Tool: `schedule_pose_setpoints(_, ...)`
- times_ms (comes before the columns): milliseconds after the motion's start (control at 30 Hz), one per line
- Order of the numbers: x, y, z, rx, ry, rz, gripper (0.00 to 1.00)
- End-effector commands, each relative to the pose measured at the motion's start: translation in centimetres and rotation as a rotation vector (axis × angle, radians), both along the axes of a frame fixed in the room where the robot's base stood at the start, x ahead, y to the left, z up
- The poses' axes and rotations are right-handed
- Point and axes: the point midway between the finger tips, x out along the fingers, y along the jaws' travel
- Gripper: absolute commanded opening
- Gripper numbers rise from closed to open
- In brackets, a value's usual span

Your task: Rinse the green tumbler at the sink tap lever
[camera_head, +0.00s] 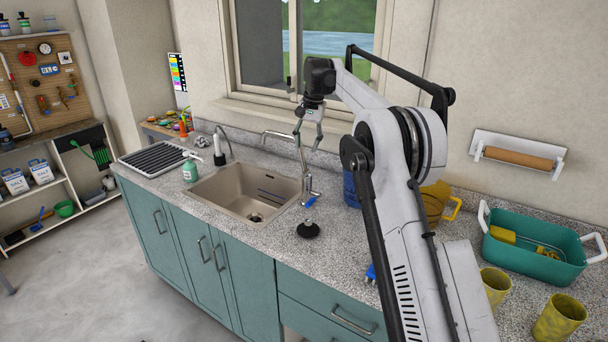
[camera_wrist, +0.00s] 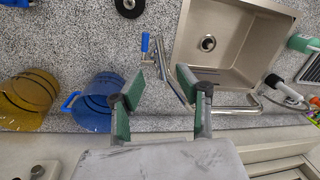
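My gripper (camera_head: 308,140) points down above the sink tap, its fingers apart and nothing seen held between them. In the wrist view my gripper (camera_wrist: 177,84) has green pads, and part of the metal tap (camera_wrist: 182,86) shows between and beyond them; I cannot tell how far below it is. The tap (camera_head: 309,188) stands at the right side of the sink (camera_head: 223,189), its spout reaching left over the basin. The lever (camera_head: 310,201) has a blue handle, seen also in the wrist view (camera_wrist: 145,42).
A blue pitcher (camera_wrist: 98,103) and a yellow pitcher (camera_head: 434,201) stand right of the tap. Two yellow cups (camera_head: 559,318) and a teal tub (camera_head: 530,254) are farther right. A black disc-shaped item (camera_head: 308,230) lies before the tap.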

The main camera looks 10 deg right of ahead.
Motion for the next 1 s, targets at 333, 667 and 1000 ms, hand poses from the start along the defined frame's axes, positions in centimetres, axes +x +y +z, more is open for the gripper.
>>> schedule_pose_setpoints(333, 0.7, 0.2, -2.3, 0.004, 0.012, -0.006, 0.34)
schedule_pose_setpoints(667, 1.0, 0.9, -8.2, 0.003, 0.011, -0.007, 0.34)
schedule_pose_setpoints(1000, 1.3, 1.5, -13.1, 0.003, 0.011, -0.008, 0.34)
